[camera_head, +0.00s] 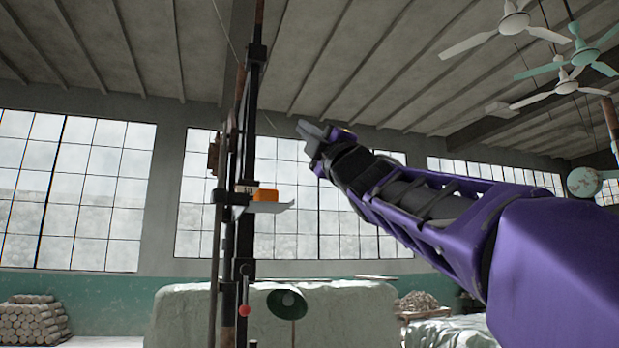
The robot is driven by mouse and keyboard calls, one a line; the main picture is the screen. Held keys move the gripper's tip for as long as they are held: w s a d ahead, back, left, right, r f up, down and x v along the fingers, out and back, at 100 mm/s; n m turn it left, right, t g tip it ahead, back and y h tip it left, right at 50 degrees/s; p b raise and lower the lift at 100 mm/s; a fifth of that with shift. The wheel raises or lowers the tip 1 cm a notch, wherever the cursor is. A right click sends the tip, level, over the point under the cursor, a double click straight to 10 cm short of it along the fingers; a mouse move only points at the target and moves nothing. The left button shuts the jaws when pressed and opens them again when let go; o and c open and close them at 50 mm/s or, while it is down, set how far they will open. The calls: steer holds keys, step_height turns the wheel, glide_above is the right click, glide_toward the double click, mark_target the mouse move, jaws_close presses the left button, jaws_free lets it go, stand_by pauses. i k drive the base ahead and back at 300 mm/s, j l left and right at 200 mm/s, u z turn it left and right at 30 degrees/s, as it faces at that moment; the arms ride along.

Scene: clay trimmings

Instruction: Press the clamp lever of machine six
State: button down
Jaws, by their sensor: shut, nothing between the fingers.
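A tall dark upright frame (246,150) stands left of centre. A thin lever with a red ball knob (244,310) hangs low on it. An orange block (266,195) sits on a small pale plate (270,207) that juts out to the right of the frame. I see no number on it, so I cannot tell whether this is machine six. My gripper (304,130) is at the end of my purple arm, raised to the right of the frame. It is shut and empty, well above the red knob and apart from the frame.
A green round lamp-like shade (288,304) stands right of the knob. Large covered heaps (180,310) lie behind. A stack of round logs (32,320) is at far left. Ceiling fans (515,22) hang at upper right. The space between gripper and frame looks clear.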

mark_target(246, 270)
steer(key=k+l, duration=0.1)
steer(key=i+l, duration=0.15)
steer(key=i, duration=0.4)
steer(key=i+l, duration=0.2)
steer(key=i, duration=0.3)
steer(key=j+u, duration=0.05)
